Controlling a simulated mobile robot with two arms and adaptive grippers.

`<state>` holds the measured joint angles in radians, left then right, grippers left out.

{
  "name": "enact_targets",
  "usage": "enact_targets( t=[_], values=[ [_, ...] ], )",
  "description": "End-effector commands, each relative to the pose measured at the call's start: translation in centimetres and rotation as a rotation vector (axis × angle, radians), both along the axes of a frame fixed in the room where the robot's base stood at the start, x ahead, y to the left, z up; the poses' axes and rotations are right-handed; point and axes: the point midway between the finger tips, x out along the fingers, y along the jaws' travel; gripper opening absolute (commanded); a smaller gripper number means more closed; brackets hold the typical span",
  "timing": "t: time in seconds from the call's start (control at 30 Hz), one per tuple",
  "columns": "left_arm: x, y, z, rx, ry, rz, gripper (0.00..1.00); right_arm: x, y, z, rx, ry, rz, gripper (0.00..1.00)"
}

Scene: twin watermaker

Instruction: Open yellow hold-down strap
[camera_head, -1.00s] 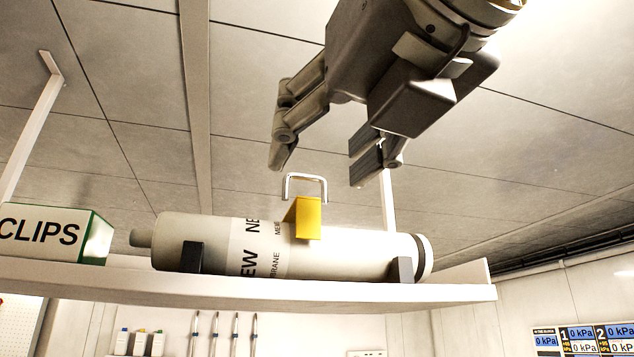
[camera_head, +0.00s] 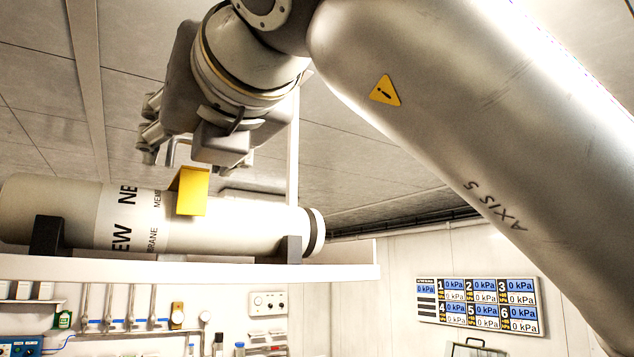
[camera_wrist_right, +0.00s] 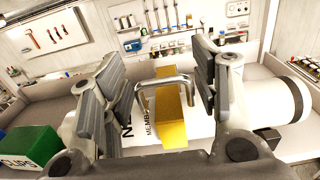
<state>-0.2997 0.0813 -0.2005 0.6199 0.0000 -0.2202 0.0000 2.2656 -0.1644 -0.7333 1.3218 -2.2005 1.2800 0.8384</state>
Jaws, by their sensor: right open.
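The yellow hold-down strap (camera_head: 192,190) lies over the white membrane cylinder (camera_head: 240,222), which rests on the shelf. In the right wrist view the strap (camera_wrist_right: 171,120) carries a metal U-shaped handle (camera_wrist_right: 165,82) on top. My right gripper (camera_wrist_right: 165,92) is open, with one finger at each side of the handle and a gap to each. In the head view the right gripper (camera_head: 190,145) is just above the strap, and its body hides most of the handle. My left gripper is not in view.
The white shelf (camera_head: 190,268) carries the cylinder in dark cradles (camera_head: 48,237). A green clips box (camera_wrist_right: 32,146) stands at the left in the wrist view. A white post (camera_head: 294,150) rises behind the shelf. Pressure displays (camera_head: 478,303) hang on the right wall.

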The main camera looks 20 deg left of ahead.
Motion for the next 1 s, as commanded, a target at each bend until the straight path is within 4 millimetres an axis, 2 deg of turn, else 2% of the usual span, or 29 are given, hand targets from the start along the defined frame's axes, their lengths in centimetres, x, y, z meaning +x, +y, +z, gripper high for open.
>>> enact_targets(
  t=[0.27, 0.37, 0.7, 1.0],
  values=[
    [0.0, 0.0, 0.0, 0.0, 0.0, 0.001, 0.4, 0.1, 0.2, -0.1, -0.001, 0.001, 0.0, 0.56],
    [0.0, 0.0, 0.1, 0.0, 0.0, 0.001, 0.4, 0.1, 0.2, -0.1, -0.001, 0.001, 0.0, 0.46],
    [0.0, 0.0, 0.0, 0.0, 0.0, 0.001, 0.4, 0.1, 0.2, -0.1, -0.001, 0.001, 0.002, 0.02],
    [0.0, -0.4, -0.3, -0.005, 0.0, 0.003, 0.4, 0.0, -0.9, 0.2, 0.002, 0.001, 0.002, 0.01]
  ],
)
